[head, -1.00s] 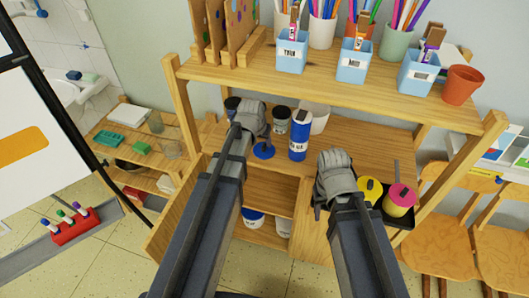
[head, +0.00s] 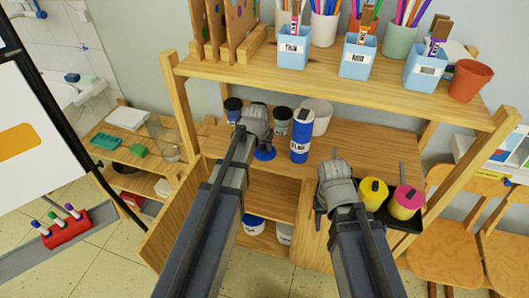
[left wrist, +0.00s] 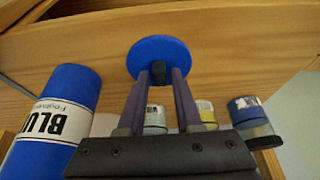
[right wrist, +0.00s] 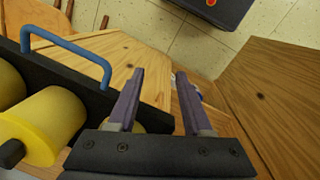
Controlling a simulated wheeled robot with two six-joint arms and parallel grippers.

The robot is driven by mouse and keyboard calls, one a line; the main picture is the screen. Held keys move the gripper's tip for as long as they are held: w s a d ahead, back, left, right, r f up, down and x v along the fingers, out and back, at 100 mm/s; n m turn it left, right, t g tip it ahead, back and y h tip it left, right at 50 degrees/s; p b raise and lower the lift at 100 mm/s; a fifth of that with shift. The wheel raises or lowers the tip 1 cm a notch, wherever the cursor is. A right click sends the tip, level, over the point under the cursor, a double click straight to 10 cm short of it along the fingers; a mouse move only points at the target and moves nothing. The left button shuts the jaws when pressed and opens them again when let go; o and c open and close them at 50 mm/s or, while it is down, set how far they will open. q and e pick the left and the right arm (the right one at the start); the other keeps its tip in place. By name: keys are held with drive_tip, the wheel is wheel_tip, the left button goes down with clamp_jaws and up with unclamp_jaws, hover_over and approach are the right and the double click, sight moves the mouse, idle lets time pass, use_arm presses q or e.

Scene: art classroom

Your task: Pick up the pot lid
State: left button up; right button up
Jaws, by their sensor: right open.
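The pot lid is a blue disc with a dark knob. It shows in the left wrist view (left wrist: 158,50), top centre, in front of a wooden surface, and in the head view (head: 264,154), just below my left gripper. My left gripper (head: 256,135) has its fingertips (left wrist: 160,73) either side of the knob. They stand closer together than the right gripper's; whether they press on the knob I cannot tell. My right gripper (head: 336,172) is open and empty beside the dark tray, and its spread fingers also show in the right wrist view (right wrist: 160,74).
A blue bottle (head: 301,137) stands right of the lid, with a white pot (head: 321,112) behind it. Yellow (head: 373,194) and pink (head: 407,203) rollers lie in the dark tray at right. The upper shelf (head: 255,76) overhangs with pen cups.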

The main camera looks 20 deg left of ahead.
use_arm(q)
clamp_jaws()
drive_tip(key=shift+r, duration=0.15)
idle(0.4)
